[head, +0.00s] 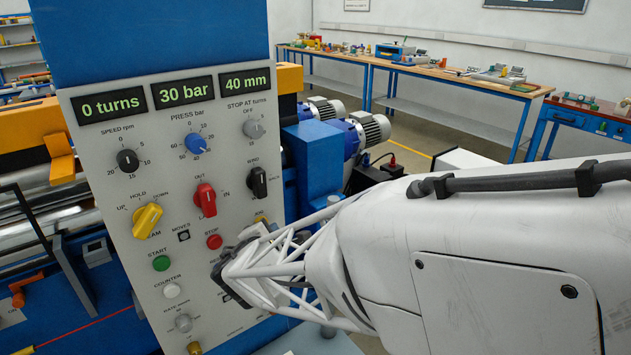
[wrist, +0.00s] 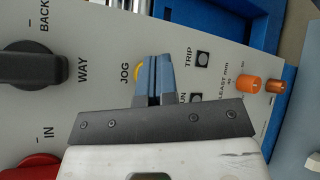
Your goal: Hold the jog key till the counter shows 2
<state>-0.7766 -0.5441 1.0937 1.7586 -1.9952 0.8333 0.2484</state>
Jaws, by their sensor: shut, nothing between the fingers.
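The jog key is a yellow round button (wrist: 139,73) beside the JOG label in the wrist view, mostly covered by my fingers. In the head view a yellow sliver of it (head: 261,217) shows below the black knob, above my wrist. My gripper (wrist: 154,60) is shut and empty, its blue-grey fingertips over the key. I cannot tell whether they touch or press it. The counter display (head: 108,105) at the panel's top left reads 0 turns.
Near the key are the black WAY knob (wrist: 32,62), the red IN/OUT knob (head: 205,200), the TRIP lamp (wrist: 203,59) and the orange knobs (wrist: 249,85). The green START (head: 161,263) and red STOP (head: 214,242) buttons sit left of my wrist. Other displays read 30 bar and 40 mm.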

